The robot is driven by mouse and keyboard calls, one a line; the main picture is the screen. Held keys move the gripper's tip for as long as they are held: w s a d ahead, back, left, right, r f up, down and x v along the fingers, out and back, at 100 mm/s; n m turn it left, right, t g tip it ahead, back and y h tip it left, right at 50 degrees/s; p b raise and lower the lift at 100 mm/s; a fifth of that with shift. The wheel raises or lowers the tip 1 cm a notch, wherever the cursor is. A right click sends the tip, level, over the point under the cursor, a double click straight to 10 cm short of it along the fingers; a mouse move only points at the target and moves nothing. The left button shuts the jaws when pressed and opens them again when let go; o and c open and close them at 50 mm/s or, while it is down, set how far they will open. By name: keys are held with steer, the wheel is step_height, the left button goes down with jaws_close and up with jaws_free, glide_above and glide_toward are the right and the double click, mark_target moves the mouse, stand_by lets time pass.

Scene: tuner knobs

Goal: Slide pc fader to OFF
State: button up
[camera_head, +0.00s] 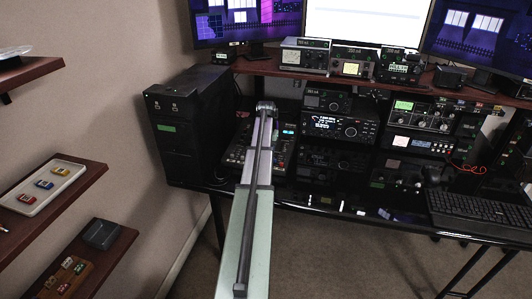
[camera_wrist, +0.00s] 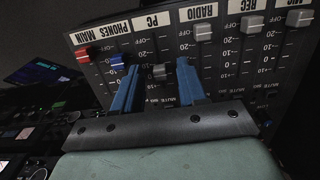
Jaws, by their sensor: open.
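The audio mixer (camera_head: 284,142) lies on the desk, partly hidden behind my arm in the head view. In the wrist view its panel (camera_wrist: 228,62) shows labels that include PHONES, MAIN, PC, RADIO, REC and MIC. The PC fader (camera_wrist: 159,72) is a dark grey cap below the PC label (camera_wrist: 152,22), lower in the picture than the other caps. My gripper (camera_wrist: 157,66) is open, with one blue finger on each side of the PC fader. I cannot tell whether either finger touches it. In the head view my gripper (camera_head: 266,106) is small and unclear.
The blue fader cap (camera_wrist: 117,60) is close to the left finger, with the red cap (camera_wrist: 83,57) beyond it. The RADIO fader (camera_wrist: 203,32) is right of the right finger. A black tower (camera_head: 187,125) and stacked radios (camera_head: 340,127) flank the mixer.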

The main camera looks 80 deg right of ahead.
jaws_close()
steer(key=shift+a, duration=0.1)
stand_by(0.5)
